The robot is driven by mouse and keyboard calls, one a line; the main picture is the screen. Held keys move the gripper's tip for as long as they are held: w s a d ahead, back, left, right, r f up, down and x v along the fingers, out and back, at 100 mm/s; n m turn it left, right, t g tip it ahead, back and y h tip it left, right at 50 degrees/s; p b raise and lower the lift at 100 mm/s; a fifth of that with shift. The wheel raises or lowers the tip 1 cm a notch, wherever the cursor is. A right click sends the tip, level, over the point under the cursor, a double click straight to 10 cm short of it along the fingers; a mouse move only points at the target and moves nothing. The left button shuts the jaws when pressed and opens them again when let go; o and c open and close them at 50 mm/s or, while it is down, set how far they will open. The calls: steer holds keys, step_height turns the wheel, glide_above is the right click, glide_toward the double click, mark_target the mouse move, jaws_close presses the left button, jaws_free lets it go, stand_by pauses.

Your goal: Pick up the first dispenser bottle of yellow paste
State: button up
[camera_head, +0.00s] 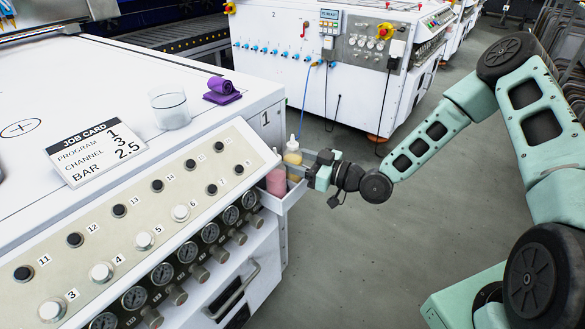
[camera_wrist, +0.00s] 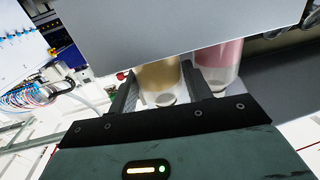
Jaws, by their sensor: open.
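A bottle of yellow paste (camera_head: 292,156) with a white nozzle tip stands in a small side tray (camera_head: 294,194) on the right end of the white machine. A bottle of pink paste (camera_head: 276,181) stands beside it, nearer the camera. My gripper (camera_head: 312,170) reaches in from the right at the tray. In the wrist view my gripper (camera_wrist: 163,88) is open, with its two fingers on either side of the lower part of the yellow bottle (camera_wrist: 157,76). I cannot tell whether they touch it. The pink bottle (camera_wrist: 218,62) is just outside the right finger. A grey panel hides the bottles' other ends.
A second machine (camera_head: 290,60) stands behind. Grey floor (camera_head: 350,225) is clear below my arm.

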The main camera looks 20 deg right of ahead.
steer(key=shift+w+a, duration=0.4)
steer(key=c, duration=0.4)
steer(key=shift+r, duration=0.15)
step_height(320, 180, up, 28)
steer(key=p, duration=0.6)
steer(key=shift+o, duration=0.4)
